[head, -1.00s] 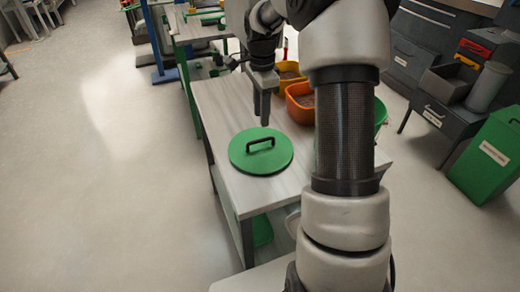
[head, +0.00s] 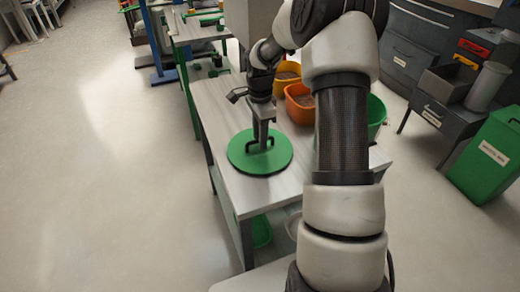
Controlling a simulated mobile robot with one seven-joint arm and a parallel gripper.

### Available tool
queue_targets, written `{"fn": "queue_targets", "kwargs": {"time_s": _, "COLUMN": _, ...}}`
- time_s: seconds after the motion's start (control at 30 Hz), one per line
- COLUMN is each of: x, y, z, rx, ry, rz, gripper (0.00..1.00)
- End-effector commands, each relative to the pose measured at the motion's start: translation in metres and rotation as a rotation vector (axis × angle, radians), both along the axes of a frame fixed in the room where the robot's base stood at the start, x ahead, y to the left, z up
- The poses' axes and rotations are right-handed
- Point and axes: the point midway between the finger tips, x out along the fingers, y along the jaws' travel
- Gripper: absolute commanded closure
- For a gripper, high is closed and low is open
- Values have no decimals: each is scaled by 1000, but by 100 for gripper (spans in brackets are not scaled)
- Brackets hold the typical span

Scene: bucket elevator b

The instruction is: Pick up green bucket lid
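The green bucket lid (head: 246,163) is a round disc lying flat on the light wooden table (head: 215,110). It has a black handle (head: 250,150) on top. My gripper (head: 263,146) points down over the lid, with its fingertips at the handle and partly covering it. I cannot tell whether the fingers are open or closed around the handle. A green bucket (head: 376,112) stands at the right of the table, partly hidden behind my arm.
An orange container (head: 298,108) and a yellow container (head: 287,72) with brownish contents stand on the table behind my gripper. A green bin (head: 488,155) stands on the floor at right. The floor left of the table is clear.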

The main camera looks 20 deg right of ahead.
Motion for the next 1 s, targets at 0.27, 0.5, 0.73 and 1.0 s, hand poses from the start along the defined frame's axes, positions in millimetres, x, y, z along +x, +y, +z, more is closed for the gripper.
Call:
{"fn": "queue_targets", "kwargs": {"time_s": 0.27, "x": 0, "y": 0, "z": 0, "rx": 0, "ry": 0, "rz": 0, "gripper": 100}}
{"fn": "queue_targets", "kwargs": {"time_s": 0.5, "x": 0, "y": 0, "z": 1, "rx": 0, "ry": 0, "rz": 1, "gripper": 100}}
{"fn": "queue_targets", "kwargs": {"time_s": 0.73, "x": 1, "y": 0, "z": 13, "rx": -1, "ry": -2, "rz": 1, "gripper": 100}}
{"fn": "queue_targets", "kwargs": {"time_s": 1.0, "x": 1, "y": 0, "z": 67, "rx": -2, "ry": -4, "rz": 1, "gripper": 100}}
